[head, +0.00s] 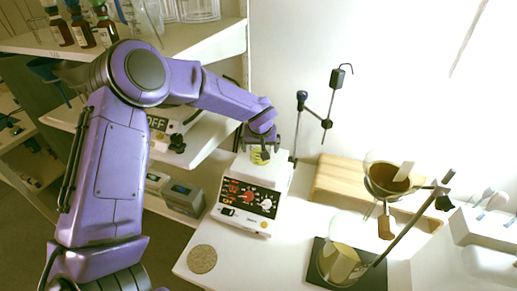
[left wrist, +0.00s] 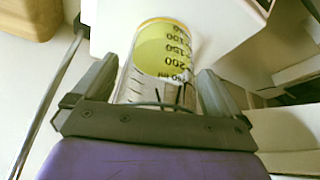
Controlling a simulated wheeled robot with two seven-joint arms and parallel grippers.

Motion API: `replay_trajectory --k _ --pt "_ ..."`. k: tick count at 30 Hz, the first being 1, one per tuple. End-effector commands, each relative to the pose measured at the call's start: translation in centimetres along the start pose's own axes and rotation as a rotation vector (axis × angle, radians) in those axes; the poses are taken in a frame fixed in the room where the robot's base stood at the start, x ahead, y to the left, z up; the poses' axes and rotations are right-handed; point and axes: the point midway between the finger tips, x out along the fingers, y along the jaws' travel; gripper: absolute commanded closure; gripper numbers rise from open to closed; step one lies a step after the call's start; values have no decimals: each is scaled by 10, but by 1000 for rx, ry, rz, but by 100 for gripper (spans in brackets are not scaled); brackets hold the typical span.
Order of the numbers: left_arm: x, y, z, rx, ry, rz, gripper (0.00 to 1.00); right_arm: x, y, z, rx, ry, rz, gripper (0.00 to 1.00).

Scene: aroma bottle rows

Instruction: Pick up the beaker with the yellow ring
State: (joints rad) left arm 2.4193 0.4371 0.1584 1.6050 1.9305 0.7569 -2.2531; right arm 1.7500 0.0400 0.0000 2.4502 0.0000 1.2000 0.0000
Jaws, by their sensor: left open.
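A clear beaker (head: 260,156) with black volume marks and yellow at its far end stands on the white hotplate-like device (head: 249,197). The head view shows only a small yellowish part of it under my left gripper (head: 261,144). In the left wrist view, the beaker (left wrist: 160,75) lies between the two fingers of my left gripper (left wrist: 157,68). The fingers are open, one on each side, with a narrow gap visible at the right finger. I cannot tell whether the left finger touches the glass. My right gripper is not in view.
A stand with a dark rod and clamps (head: 303,100) rises just behind the device. A wooden block (head: 330,178), a funnel with brown content (head: 387,178) and another beaker (head: 341,264) on a dark pad are to the right. Shelves with bottles (head: 105,30) are at left.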

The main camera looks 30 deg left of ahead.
Motion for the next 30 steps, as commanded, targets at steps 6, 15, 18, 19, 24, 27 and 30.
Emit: replay_trajectory --k 6,15,18,19,24,27,30 --pt "3 0 0 -1 0 0 0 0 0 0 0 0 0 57" --pt "2 0 0 -1 2 1 63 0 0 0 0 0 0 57" --pt "2 0 0 -1 1 1 63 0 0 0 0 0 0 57" --pt "2 0 0 -1 1 1 63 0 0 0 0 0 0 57" --pt "-3 0 -3 -2 2 1 63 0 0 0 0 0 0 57" --pt "-12 0 -7 -2 3 1 63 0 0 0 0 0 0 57" --pt "-24 0 -12 -2 2 3 63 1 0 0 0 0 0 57"
